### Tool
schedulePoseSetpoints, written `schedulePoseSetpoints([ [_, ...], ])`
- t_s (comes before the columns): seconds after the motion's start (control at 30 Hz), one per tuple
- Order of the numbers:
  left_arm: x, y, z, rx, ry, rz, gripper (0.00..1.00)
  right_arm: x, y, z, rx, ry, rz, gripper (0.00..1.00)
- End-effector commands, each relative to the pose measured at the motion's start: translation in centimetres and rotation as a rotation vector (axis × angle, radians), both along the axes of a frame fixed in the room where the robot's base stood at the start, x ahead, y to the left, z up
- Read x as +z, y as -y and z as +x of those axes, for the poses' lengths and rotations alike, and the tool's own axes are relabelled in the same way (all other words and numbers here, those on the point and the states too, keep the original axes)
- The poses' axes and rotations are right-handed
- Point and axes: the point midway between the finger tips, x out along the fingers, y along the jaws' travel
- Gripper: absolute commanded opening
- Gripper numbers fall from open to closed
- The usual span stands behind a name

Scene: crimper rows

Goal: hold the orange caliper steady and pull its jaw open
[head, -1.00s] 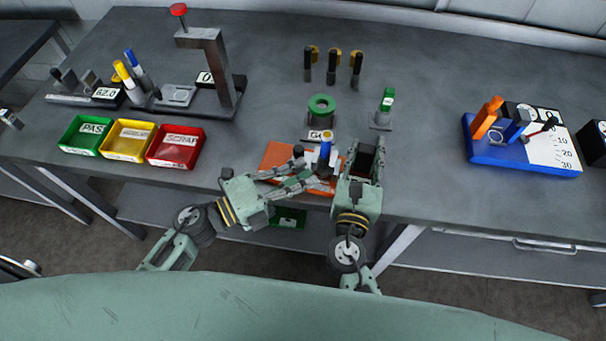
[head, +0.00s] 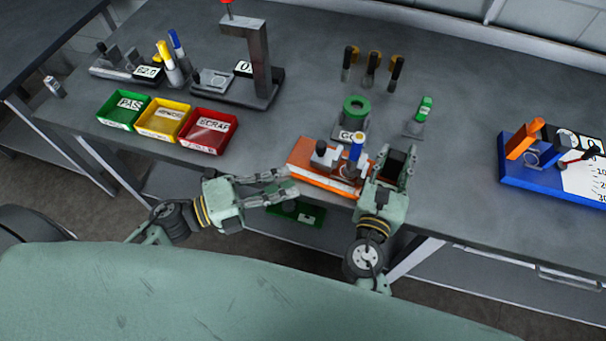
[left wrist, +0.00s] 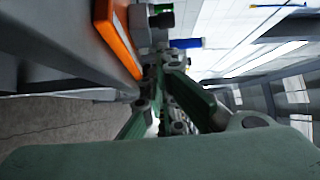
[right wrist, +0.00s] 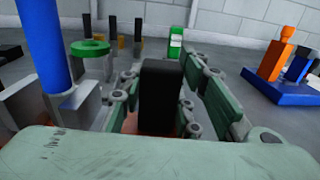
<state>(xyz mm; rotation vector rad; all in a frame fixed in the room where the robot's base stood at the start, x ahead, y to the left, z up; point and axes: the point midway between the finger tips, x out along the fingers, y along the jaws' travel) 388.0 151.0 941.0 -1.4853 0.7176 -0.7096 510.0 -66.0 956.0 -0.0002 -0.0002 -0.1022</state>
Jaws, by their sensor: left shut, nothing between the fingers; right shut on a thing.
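The orange caliper (head: 325,172) lies at the table's front edge in the head view, its flat orange base carrying a dark-topped post (head: 320,150) and a blue-topped post (head: 356,148). My right gripper (head: 399,158) is at its right end, shut on a black upright block (right wrist: 160,85) seen between its fingers in the right wrist view. The blue post (right wrist: 55,45) stands left of it there. My left gripper (head: 295,182) is shut and empty, its fingertips by the base's front left corner. In the left wrist view, the orange base (left wrist: 122,40) is left of the fingers (left wrist: 162,78).
A green ring on a stand (head: 355,108) is just behind the caliper. Green (head: 120,118), yellow (head: 158,130) and red (head: 205,145) trays lie left. A blue-based gauge (head: 530,180) is at right. The table between is mostly clear.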

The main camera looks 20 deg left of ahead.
Motion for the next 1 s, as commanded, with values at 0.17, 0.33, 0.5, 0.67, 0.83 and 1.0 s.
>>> schedulePoseSetpoints([
  [0.17,0.01,-1.07,-0.88,-0.001,0.001,-0.001,0.0,-0.02,0.04,0.0,-0.001,0.0,-0.001,0.0],
  [0.33,0.04,-1.15,-0.95,-0.002,0.001,0.0,0.0,-0.02,0.03,0.0,-0.001,0.0,-0.002,0.0],
  [0.5,0.03,-1.12,-0.95,-0.002,0.001,-0.001,0.0,-0.01,0.03,0.0,-0.001,0.0,-0.001,0.37],
  [0.67,0.03,-1.1,-0.94,-0.002,0.001,-0.002,0.0,-0.01,0.01,0.0,0.0,0.0,-0.001,0.51],
  [0.83,0.03,-1.1,-0.94,-0.002,0.001,-0.002,0.0,0.0,-0.01,0.0,0.0,0.0,-0.001,0.52],
  [1.0,0.03,-1.1,-0.94,-0.002,0.001,-0.002,0.0,-0.03,-0.04,-0.2,0.001,0.0,-0.001,0.52],
])
